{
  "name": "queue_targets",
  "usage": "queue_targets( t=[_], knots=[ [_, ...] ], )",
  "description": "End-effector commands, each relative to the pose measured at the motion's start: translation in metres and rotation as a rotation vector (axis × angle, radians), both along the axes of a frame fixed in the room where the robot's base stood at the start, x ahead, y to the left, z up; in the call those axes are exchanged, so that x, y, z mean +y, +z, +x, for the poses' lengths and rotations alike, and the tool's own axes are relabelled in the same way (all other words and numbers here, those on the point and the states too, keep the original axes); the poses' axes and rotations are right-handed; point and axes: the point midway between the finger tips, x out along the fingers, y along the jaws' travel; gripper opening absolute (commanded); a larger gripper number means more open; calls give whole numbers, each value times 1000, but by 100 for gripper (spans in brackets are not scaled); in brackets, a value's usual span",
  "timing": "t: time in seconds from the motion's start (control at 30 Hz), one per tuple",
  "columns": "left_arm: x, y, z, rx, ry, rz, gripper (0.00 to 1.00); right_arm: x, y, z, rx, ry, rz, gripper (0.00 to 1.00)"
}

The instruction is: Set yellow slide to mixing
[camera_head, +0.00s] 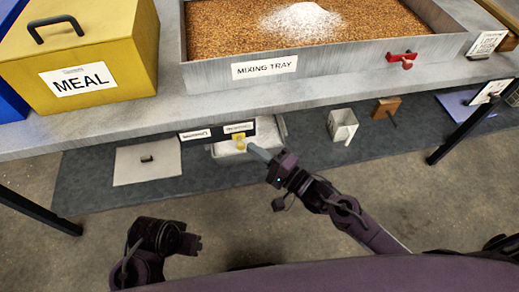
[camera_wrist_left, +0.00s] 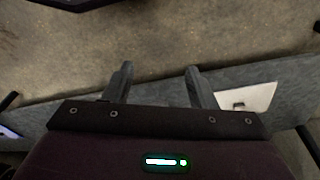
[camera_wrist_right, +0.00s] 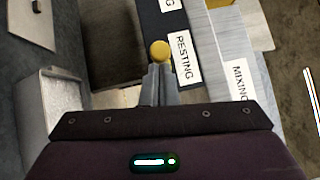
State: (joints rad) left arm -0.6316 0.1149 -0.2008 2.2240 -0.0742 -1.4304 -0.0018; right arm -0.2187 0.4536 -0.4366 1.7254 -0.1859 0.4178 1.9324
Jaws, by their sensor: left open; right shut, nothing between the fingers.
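The yellow slide knob (camera_head: 239,141) sits on a dark strip below the mixing tray in the head view. In the right wrist view the round yellow knob (camera_wrist_right: 160,50) is just beyond my fingertips, beside a white RESTING label (camera_wrist_right: 182,58). A MIXING label (camera_wrist_right: 240,82) is further right there. My right gripper (camera_wrist_right: 158,72) is shut and empty, its tips close to the knob; whether they touch it I cannot tell. It also shows in the head view (camera_head: 252,150). My left gripper (camera_wrist_left: 157,82) is open and empty, well away at lower left in the head view (camera_head: 197,243).
The mixing tray (camera_head: 330,65) of grain with a white heap stands on the upper shelf, with a red latch (camera_head: 402,58). A yellow MEAL box (camera_head: 120,60) is at left. The lower shelf holds a flat panel (camera_head: 140,172), a metal scoop (camera_head: 342,124) and a wooden block (camera_head: 386,107).

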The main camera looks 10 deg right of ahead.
Motion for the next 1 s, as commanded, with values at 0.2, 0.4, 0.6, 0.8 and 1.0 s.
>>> queue_targets(
  t=[0.2, 0.4, 0.6, 0.8, 1.0],
  knots=[
    [12, -14, 0, 55, 29, 30, 52, 57, 5, -4, 4, 3, 12, 0],
    [12, -37, 3, 46, 36, 24, 52, 100, 3, -6, 2, 3, 7, 0],
    [12, -43, 3, 43, 37, 23, 52, 113, 1, -8, 2, 6, 3, 0],
    [12, -43, 3, 42, 37, 22, 52, 114, 2, -8, 1, 9, 4, 0],
    [12, -42, 3, 42, 37, 22, 52, 113, 1, -8, 2, 10, 5, 0]
  ],
)
